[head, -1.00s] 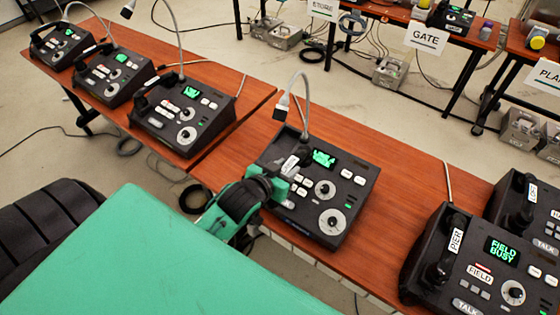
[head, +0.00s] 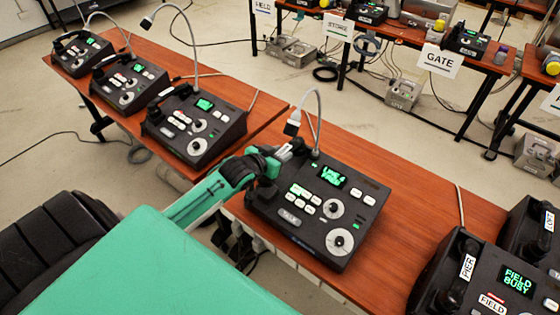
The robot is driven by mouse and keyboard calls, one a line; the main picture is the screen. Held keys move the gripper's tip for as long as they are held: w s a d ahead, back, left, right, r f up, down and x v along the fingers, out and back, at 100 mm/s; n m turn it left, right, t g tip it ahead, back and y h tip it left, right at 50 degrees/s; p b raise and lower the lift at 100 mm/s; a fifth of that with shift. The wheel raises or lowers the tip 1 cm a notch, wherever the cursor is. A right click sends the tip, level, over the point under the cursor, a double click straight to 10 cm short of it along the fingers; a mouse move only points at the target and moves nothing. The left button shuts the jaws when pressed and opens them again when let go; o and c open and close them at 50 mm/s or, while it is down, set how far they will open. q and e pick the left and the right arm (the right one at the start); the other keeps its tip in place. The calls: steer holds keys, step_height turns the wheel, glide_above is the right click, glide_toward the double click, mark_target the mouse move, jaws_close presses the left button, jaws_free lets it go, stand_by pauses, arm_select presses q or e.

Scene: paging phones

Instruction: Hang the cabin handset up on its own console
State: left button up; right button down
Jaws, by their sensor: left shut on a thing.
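The console (head: 345,215) on the middle wooden table has a lit green screen, white keys and two round dials. No readable cabin name shows on it. My left gripper (head: 276,160) comes in from the left and is over the console's upper left side. It is shut on a dark handset (head: 284,152) with a white label too small to read. The gripper and wrist cover most of the handset. I cannot tell whether the handset touches the cradle. My right gripper is not in view.
A gooseneck microphone (head: 293,126) stands up close behind the gripper. Consoles with dark handsets stand on the left table (head: 225,160). The PIER console (head: 485,270) is at the lower right, with the LOFT handset (head: 549,232) behind it. Bare tabletop (head: 400,180) lies right of the middle console.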

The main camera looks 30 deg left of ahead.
arm_select(q)
step_height(320, 180, down, 3)
steer(key=shift+f, duration=0.3)
steer(key=o, duration=1.1)
steer(key=shift+f, duration=0.1)
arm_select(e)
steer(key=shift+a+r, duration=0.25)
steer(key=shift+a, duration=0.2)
arm_select(q)
steer(key=shift+r, duration=0.2)
steer(key=shift+s, duration=0.25)
steer(key=shift+b+v, duration=0.75)
steer(key=shift+v, duration=5)
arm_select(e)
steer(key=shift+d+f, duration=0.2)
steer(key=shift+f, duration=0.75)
